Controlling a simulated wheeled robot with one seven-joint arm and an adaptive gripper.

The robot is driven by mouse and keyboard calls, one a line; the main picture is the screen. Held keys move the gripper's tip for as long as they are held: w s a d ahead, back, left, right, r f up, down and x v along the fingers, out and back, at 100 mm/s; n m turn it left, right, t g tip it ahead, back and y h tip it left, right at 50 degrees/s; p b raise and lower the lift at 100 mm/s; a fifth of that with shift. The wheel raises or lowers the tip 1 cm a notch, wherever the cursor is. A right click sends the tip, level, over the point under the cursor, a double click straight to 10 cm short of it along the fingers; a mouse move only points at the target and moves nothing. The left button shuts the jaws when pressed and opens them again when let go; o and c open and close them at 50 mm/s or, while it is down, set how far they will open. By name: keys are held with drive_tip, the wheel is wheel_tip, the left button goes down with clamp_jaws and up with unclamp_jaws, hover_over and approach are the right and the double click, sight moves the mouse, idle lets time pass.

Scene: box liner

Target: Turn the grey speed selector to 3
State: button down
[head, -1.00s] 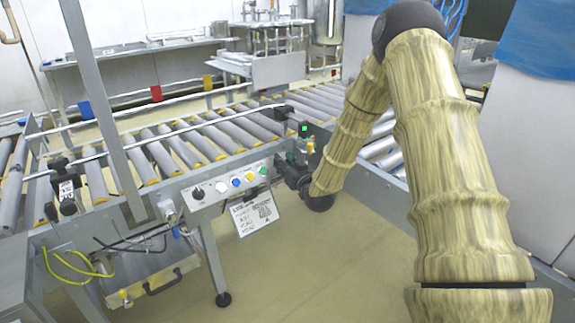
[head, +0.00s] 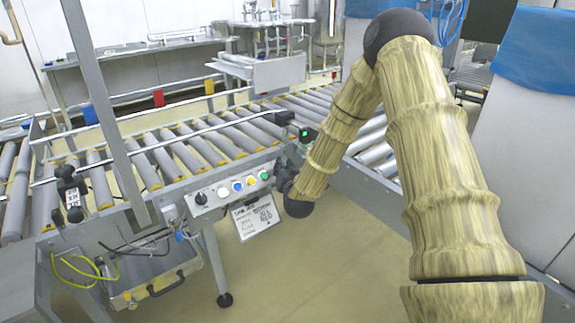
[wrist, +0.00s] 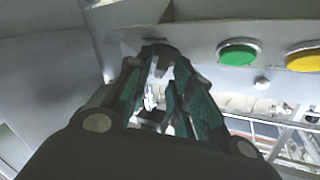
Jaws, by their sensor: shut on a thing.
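The control panel (head: 213,199) on the conveyor's side carries a black knob at its left end and several coloured buttons. My gripper (head: 281,178) is at the panel's right end, beside the green button (head: 264,175). In the wrist view, my gripper's fingers (wrist: 160,58) reach to the panel face beside the green button (wrist: 238,53), with the yellow button (wrist: 303,58) farther off. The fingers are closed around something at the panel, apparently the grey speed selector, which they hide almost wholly. Its pointer and scale cannot be read.
The roller conveyor (head: 190,150) runs behind the panel. A white label sheet (head: 255,218) hangs below it. A small box with a green light (head: 304,134) stands above my gripper. The floor (head: 310,270) in front is clear.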

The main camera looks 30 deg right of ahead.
drive_tip(key=shift+w+d+r+m+g+h+p, duration=0.15)
drive_tip(key=shift+m+g+h+p, duration=0.25)
drive_tip(key=shift+m, duration=0.3)
drive_tip(key=shift+a+r+m+g+h+p, duration=0.15)
drive_tip(key=shift+m+g+h+p, duration=0.15)
drive_tip(key=shift+m+h, duration=0.3)
drive_tip(key=shift+d, duration=0.1)
drive_tip(key=c, duration=1.5)
unclamp_jaws()
drive_tip(key=shift+w+f, duration=0.1)
drive_tip(key=shift+f, duration=0.05)
drive_tip(key=v, duration=1.2)
